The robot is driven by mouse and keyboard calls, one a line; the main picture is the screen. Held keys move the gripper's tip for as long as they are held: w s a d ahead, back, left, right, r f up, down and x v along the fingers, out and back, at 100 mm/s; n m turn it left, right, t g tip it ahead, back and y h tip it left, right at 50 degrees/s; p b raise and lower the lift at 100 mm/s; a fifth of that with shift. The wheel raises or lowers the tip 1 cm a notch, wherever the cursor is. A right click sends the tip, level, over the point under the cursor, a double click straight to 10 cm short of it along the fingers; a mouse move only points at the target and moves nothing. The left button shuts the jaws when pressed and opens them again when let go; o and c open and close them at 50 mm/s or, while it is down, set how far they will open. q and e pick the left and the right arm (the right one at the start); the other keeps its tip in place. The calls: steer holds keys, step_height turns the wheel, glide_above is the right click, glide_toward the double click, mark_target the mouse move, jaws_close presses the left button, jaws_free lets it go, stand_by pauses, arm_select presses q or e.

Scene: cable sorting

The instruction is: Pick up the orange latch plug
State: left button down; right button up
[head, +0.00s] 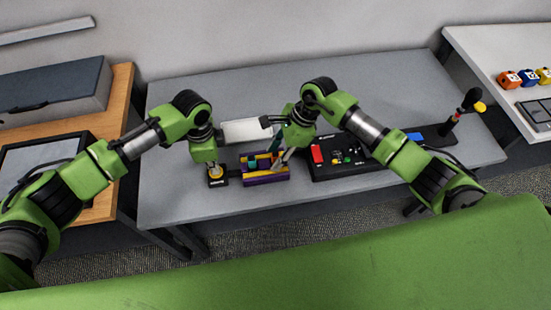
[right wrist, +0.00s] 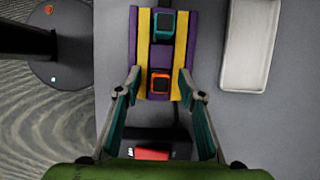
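The orange latch plug (right wrist: 160,84) sits in a purple and yellow rack (right wrist: 178,60), which also shows in the head view (head: 265,181). My right gripper (right wrist: 159,74) is open over the rack, with one finger on each side of the orange plug and clear gaps between. My left gripper (head: 214,166) points down at a small black block with a yellow part, left of the rack. Its fingers are too small to read.
A teal plug (right wrist: 163,25) sits in the same rack. A pale tray (right wrist: 250,45) lies behind the rack. A black panel (head: 335,170) with a red switch and buttons stands close on the right. The back of the grey table (head: 330,70) is clear.

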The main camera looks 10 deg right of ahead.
mark_target(275, 154)
steer(key=shift+a+f, duration=0.1)
steer(key=shift+f, duration=0.15)
jaws_close()
steer(key=shift+r, duration=0.1)
step_height(275, 154, up, 10)
steer(key=shift+f, duration=0.1)
stand_by(0.4)
arm_select(q)
step_height(275, 154, up, 9)
stand_by(1.4)
stand_by(0.4)
